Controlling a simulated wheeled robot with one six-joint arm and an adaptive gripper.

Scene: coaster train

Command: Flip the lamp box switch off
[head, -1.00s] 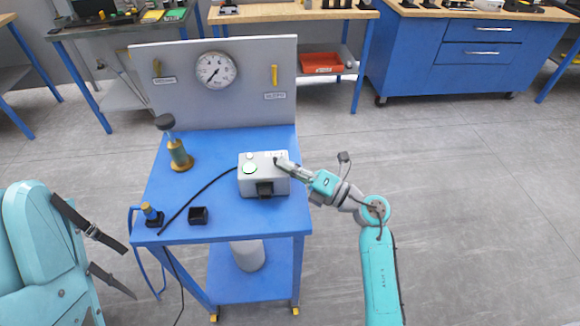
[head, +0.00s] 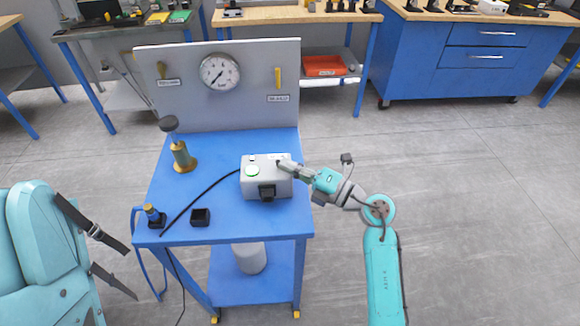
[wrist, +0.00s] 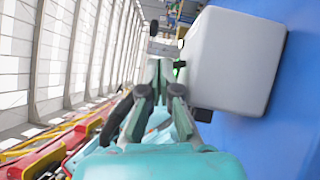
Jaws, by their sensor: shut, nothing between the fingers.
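The lamp box (head: 281,186) is a light grey box on the blue cart. In the wrist view the closed fingers (wrist: 165,68) point along the left side of the pale box (wrist: 238,60); touching or apart is unclear.
A black cable runs to the box. A grey panel with a gauge (head: 220,71) stands behind. Open floor lies right.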

